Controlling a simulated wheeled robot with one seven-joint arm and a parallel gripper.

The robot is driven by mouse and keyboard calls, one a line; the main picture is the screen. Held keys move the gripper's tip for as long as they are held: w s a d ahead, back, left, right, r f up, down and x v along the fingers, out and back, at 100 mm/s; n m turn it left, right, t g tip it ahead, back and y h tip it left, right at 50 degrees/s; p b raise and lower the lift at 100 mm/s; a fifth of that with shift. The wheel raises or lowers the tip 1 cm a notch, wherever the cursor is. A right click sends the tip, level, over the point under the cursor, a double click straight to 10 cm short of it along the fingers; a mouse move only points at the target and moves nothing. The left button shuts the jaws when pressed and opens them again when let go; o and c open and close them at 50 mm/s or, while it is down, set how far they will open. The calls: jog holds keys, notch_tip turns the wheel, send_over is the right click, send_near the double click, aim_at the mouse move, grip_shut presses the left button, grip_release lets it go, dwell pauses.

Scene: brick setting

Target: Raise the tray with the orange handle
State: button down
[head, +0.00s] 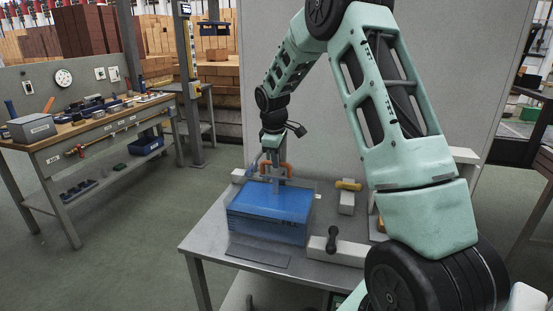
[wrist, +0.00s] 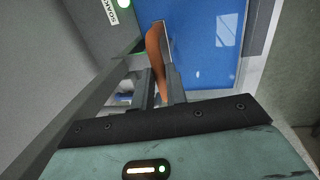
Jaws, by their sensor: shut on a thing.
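The orange handle (head: 289,169) stands above the back of a blue box-like body (head: 268,202) on the grey metal table. In the head view, I cannot tell exactly how handle and blue body join. My gripper (head: 276,172) points down from above and is shut on the handle. In the wrist view, the orange handle (wrist: 155,55) runs between the two fingers (wrist: 162,92). Beyond it lies a flat blue surface (wrist: 195,55) with a pale rim on the right. The fingers partly hide the handle.
The metal table (head: 208,236) also bears a white block with a black knob (head: 333,240) at front right and a yellow-handled block (head: 348,186) behind it. A dark flat plate (head: 258,252) lies in front of the blue body. A workbench (head: 85,130) stands left across open floor.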

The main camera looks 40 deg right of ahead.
jog(key=w+d+p+v, duration=0.1)
jog(key=d+p+v, duration=0.1)
jog(key=p+v, duration=0.5)
jog(key=v, duration=0.4)
jog(key=shift+w+r, duration=0.15)
jog(key=shift+r, duration=0.1)
jog(key=c, duration=1.4)
grip_release()
jog(key=shift+a+r, duration=0.1)
jog(key=b+v, duration=0.2)
jog(key=v, duration=1.5)
jog(key=shift+r, duration=0.1)
